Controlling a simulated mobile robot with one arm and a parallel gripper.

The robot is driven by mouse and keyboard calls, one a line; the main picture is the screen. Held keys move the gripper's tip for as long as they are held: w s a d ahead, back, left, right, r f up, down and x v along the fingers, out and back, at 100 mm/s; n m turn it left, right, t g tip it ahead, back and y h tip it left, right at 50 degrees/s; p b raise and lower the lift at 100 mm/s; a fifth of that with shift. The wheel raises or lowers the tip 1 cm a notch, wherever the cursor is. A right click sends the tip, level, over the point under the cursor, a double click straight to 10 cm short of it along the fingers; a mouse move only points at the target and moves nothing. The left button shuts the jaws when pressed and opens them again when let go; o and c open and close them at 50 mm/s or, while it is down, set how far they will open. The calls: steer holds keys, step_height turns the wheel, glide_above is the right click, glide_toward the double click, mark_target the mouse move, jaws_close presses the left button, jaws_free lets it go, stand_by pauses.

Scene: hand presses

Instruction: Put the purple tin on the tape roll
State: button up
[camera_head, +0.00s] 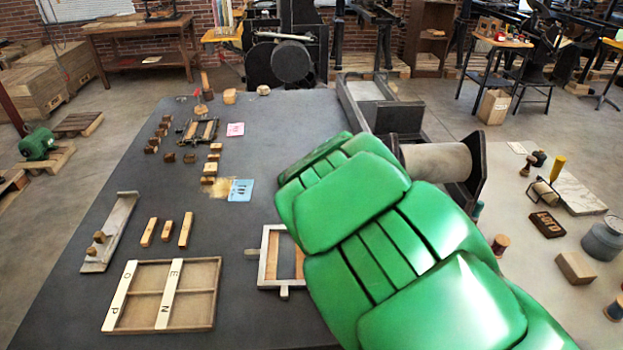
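I cannot make out a purple tin or a tape roll in the head view. My green arm (400,250) fills the lower middle and right of the picture, close to the camera. It hides part of the dark table and whatever lies behind it. My gripper does not show, so I cannot see its fingers or anything in them.
The dark table (120,225) holds a wooden divided tray (217,292), a wooden frame (264,258), several small blocks and cards. A light table on the right carries a grey metal container (603,240), a wooden block (575,268) and spools. A press roller (435,160) stands behind my arm.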

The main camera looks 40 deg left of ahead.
steer(key=shift+f, duration=0.45)
steer(key=o, duration=1.2)
steer(key=shift+f, duration=0.1)
steer(key=v, duration=1.2)
